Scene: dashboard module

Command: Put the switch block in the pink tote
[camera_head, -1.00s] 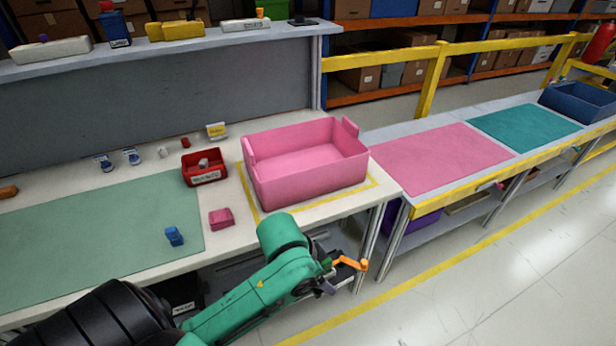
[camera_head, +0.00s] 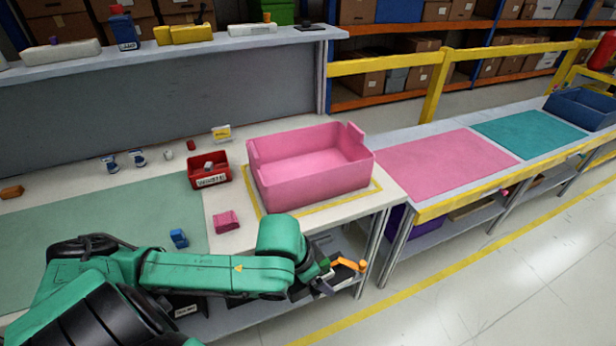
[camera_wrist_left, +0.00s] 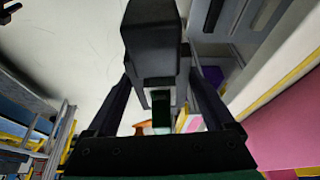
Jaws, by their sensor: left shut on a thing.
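The pink tote (camera_head: 318,188) stands empty and upright on the workbench, inside a yellow outline near its right end. My left gripper (camera_head: 336,271) is in front of the tote and below its rim, out past the bench's front edge. It is shut on what looks like the switch block, which shows as a dark block (camera_wrist_left: 152,50) between the fingers in the left wrist view. The arm hides part of the hold. My right gripper is not in view.
A red bin (camera_head: 209,181), a small pink block (camera_head: 227,221) and a blue block (camera_head: 179,238) are on the bench left of the tote. A side table with a pink mat (camera_head: 445,160) is at the right. A shelf (camera_head: 170,52) runs along the back.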

